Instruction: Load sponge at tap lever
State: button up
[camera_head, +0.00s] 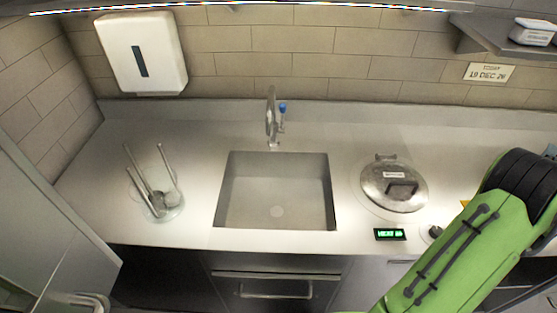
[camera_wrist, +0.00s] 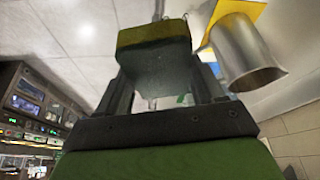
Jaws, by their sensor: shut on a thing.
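My gripper (camera_wrist: 158,78) shows in the wrist view, its two black fingers shut on a sponge (camera_wrist: 155,62). The sponge is a block with a yellow-green band along its top and a dark grey-green body. In the head view my green arm comes in at the right, and the gripper and sponge are out of sight. The metal tap (camera_head: 270,118) stands upright behind the sink, with a blue-tipped tap lever (camera_head: 282,108) on its right side. The gripper is not seen near the lever.
The sink (camera_head: 275,212) is empty. A round metal lid (camera_head: 395,183) covers a well on its right, behind a green display (camera_head: 390,234). Utensils stand in a clear holder (camera_head: 163,208) at left. A metal cylinder (camera_wrist: 243,55) shows beside the sponge.

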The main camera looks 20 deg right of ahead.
jog(key=s+a+b, duration=0.1)
jog(key=s+b, duration=0.1)
jog(key=s, duration=0.6)
jog(key=shift+a, duration=0.15)
dwell(1.4)
jog(key=s+r+p, duration=0.2)
jog(key=s+r, duration=0.2)
jog(key=s, duration=0.1)
jog(key=shift+a, duration=0.45)
jog(key=shift+w, duration=0.15)
